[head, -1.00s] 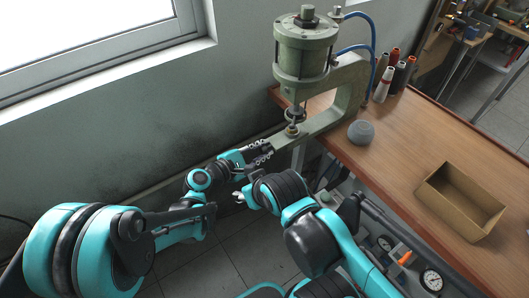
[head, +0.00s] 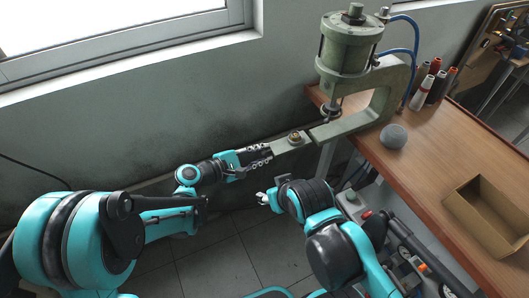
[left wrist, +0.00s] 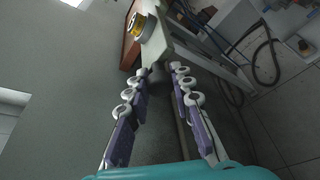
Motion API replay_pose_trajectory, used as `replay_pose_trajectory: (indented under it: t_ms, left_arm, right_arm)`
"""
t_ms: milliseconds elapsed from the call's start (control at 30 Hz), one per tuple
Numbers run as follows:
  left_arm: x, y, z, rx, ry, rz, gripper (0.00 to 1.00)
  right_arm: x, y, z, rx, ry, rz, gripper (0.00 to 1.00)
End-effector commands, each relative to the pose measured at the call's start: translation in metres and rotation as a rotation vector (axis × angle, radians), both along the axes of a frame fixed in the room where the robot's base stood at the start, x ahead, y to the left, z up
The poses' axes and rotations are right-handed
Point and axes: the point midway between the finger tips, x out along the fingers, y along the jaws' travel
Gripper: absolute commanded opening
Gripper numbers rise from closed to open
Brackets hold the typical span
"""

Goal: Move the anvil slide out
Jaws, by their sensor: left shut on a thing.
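The green pneumatic press (head: 347,48) stands at the back edge of the bench, with its ram (head: 332,110) above its lower arm. The anvil slide (head: 283,146) is a grey-green bar sticking out to the left of the press, with a round brass die (head: 296,136) on top. The die sits left of the ram, not under it. My left gripper (head: 265,154) is shut on the slide's outer end. The left wrist view shows the slide (left wrist: 157,45) at its fingertips. My right gripper (head: 266,197) is lower, apart from the slide; its fingers are too small to judge.
The wooden bench (head: 425,180) holds a grey ball (head: 394,136), several thread cones (head: 432,84) and an open cardboard box (head: 488,215). A blue hose (head: 412,48) runs behind the press. The wall is close behind my left arm.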

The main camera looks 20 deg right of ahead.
Motion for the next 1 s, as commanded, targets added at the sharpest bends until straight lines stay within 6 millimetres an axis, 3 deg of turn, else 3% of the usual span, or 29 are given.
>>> replay_pose_trajectory:
  t_ms: [33,67,100,133,533,1000]
  left_arm:
    - [-0.001,0.000,-0.001,0.003,0.000,-0.003,0.00]
    - [-0.001,0.000,-0.001,0.004,-0.001,-0.004,0.30]
    - [-0.001,0.000,-0.002,0.004,0.000,-0.002,0.41]
    - [-0.001,0.000,-0.001,0.003,0.000,-0.003,0.44]
    - [-0.002,0.008,0.002,0.001,0.000,0.001,0.44]
    - [-0.027,0.094,0.027,0.001,0.000,0.001,0.44]
  right_arm:
    - [0.000,0.000,0.000,0.000,0.000,0.000,0.50]
    - [0.000,0.000,0.000,0.000,0.000,0.000,0.50]
    - [0.000,0.000,0.000,0.000,0.000,0.000,0.50]
    - [0.000,0.000,0.000,0.000,0.000,0.000,0.50]
    - [0.000,0.000,0.000,0.000,0.000,0.000,0.50]
    - [0.000,0.000,0.000,0.000,0.000,0.000,0.50]
